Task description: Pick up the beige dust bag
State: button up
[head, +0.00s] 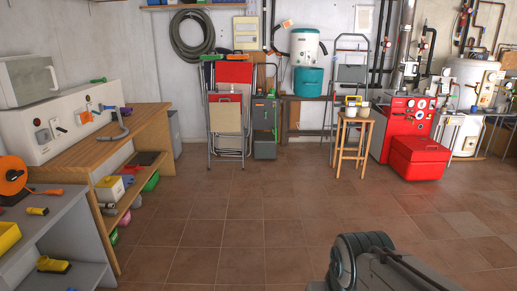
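I cannot pick out the beige dust bag with certainty. A flat beige panel (227,118) hangs or leans at the front of the folded red chairs by the back wall; I cannot tell if it is a bag. A pale yellow and white item (109,188) sits on the wooden bench's lower shelf at left, too small to identify. Part of my arm shows at the bottom right, and my gripper is not in view.
A wooden workbench (138,122) and a grey shelf unit (50,225) line the left side. A wooden stool (352,145) and a red boiler with a red box (420,158) stand at the right. The tiled floor (240,215) between them is clear.

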aim_at(364, 110)
jog(key=z, duration=0.05)
jog(key=i, duration=3.2)
jog(key=z, duration=0.15)
jog(key=i, duration=1.6)
jog(key=z, duration=0.25)
jog(key=i, duration=2)
jog(key=u, duration=1.5)
jog(key=k, duration=0.95)
